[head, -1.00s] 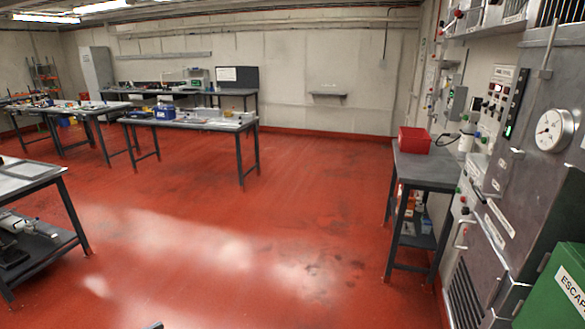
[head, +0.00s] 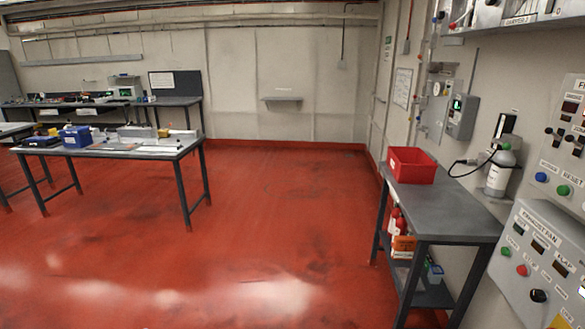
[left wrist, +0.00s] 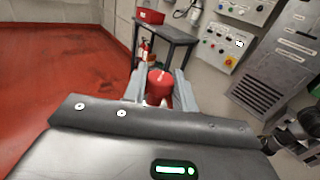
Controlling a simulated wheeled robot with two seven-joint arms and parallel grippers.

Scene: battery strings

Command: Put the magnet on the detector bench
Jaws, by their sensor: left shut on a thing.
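My left gripper (left wrist: 160,92) is shut on a red, rounded thing (left wrist: 159,80), which I take to be the magnet. The two grey fingers stand on either side of it in the left wrist view, and its lower part is partly hidden. My left gripper does not show in the head view, and my right gripper is not in view. A long bench (head: 160,149) with a blue box (head: 76,137) and small instruments stands at left. A grey bench (head: 455,212) with a red bin (head: 411,165) stands at right. I cannot tell which bench is the detector bench.
Control panels (head: 545,262) and a bottle (head: 499,171) line the right wall. A back bench (head: 178,101) stands behind the long one. A small wall shelf (head: 282,99) is on the far wall. The red floor (head: 270,220) between the benches is clear.

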